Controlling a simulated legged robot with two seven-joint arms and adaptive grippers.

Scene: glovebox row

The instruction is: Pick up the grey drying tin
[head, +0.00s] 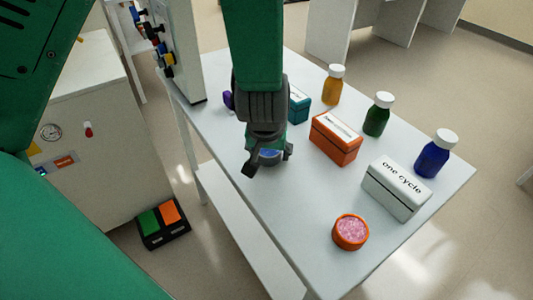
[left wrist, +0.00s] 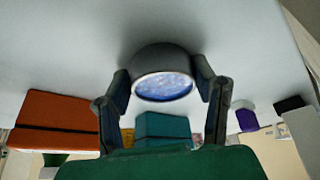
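The grey drying tin (left wrist: 162,58), with blue granules in its open top, stands between the two fingers of my left gripper (left wrist: 164,88) in the left wrist view. Both fingertips lie against its sides with no gap that I can see. In the head view my left gripper (head: 268,160) points down at the white table, and the grey tin's blue contents (head: 270,154) show between the fingers. Most of the tin is hidden there. I cannot tell whether it rests on the table or is just clear of it. My right gripper is not in view.
The table (head: 300,215) also holds an orange tin of pink granules (head: 350,232), a white box (head: 397,188), an orange box (head: 335,138), a teal box (head: 299,105), and amber (head: 333,88), green (head: 378,115) and blue (head: 435,155) bottles. Its front left is clear.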

